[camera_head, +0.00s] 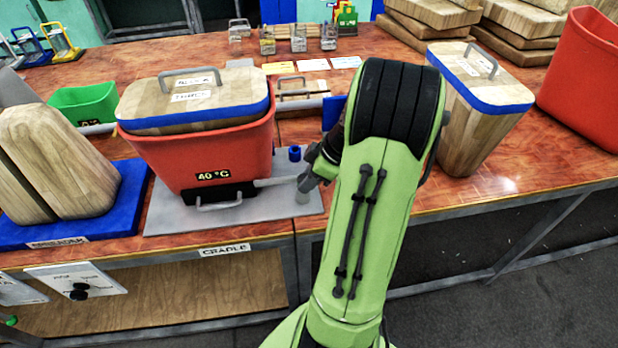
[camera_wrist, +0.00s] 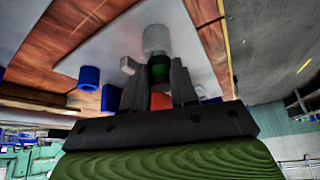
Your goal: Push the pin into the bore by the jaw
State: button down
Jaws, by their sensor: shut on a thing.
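My gripper (camera_head: 306,180) is at the right side of the grey cradle plate (camera_head: 170,218), partly hidden by my arm. In the wrist view my gripper (camera_wrist: 160,78) has its fingers closed around a dark piece with a green band (camera_wrist: 159,68), seemingly the pin. A pale grey cylinder (camera_wrist: 156,40) lies just beyond it; it also shows below the gripper in the head view (camera_head: 302,196). A grey rod (camera_head: 275,181) runs from the black jaw (camera_head: 232,190) toward the gripper. I cannot make out the bore or whether the pin is in it.
A red bin (camera_head: 215,155) marked 40 °C, with a wooden lid (camera_head: 190,100), stands on the plate left of my gripper. A small blue-topped peg (camera_head: 294,153) stands close behind the gripper. A wooden block with a blue rim (camera_head: 470,110) stands right of my arm.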

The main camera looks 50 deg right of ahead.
jog(key=shift+r+p, duration=1)
jog(key=shift+r, duration=0.4)
jog(key=shift+b, duration=0.35)
dwell(0.7)
jog(key=shift+f+b, duration=1.3)
jog(key=shift+f, duration=0.15)
jog(key=c, duration=0.8)
grip_release()
jog(key=shift+r, duration=0.1)
